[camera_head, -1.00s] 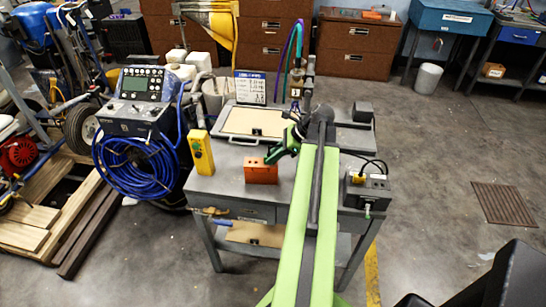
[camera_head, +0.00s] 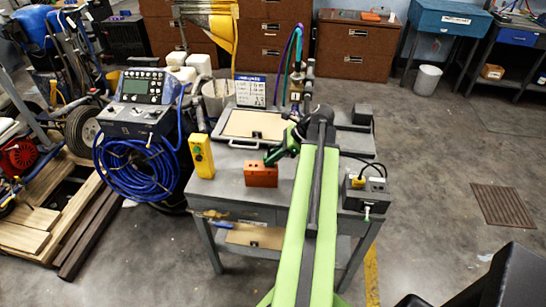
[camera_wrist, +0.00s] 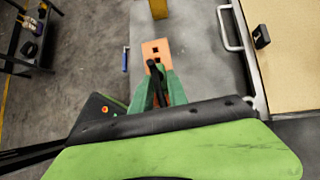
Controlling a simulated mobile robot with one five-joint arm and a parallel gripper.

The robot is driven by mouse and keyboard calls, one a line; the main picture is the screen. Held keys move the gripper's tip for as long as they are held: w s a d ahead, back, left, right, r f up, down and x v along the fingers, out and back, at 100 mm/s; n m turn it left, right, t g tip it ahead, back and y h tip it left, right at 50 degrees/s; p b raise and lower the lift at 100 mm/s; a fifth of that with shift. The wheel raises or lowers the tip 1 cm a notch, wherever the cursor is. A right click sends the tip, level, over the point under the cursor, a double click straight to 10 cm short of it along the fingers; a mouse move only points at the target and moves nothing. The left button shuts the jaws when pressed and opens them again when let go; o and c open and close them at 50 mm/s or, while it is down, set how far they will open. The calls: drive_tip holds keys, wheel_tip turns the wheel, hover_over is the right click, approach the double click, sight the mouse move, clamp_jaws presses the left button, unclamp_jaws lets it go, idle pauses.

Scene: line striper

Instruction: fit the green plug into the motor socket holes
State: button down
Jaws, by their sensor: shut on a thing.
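An orange block (camera_head: 261,174) with dark square holes in its top stands on the grey table, left of my arm; it looks like the motor socket. It also shows in the wrist view (camera_wrist: 155,46), with its holes facing up. My gripper (camera_head: 271,158) is shut, with dark green tips just above the block's right rear side. In the wrist view my gripper (camera_wrist: 159,82) overlaps the near end of the block. The green plug cannot be clearly told apart from the dark green jaws around it. Whether anything touches the block or enters a hole is hidden.
A yellow control box (camera_head: 201,156) stands left of the block. A black box (camera_head: 373,192) with cables is on the right of the table. A clipboard-like tan panel (camera_head: 253,124) lies behind. A blue cable coil (camera_head: 135,168) hangs at the left.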

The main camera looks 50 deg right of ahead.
drive_tip(key=shift+r+p, duration=1.8)
drive_tip(key=shift+r, duration=0.05)
drive_tip(key=shift+w, duration=0.1)
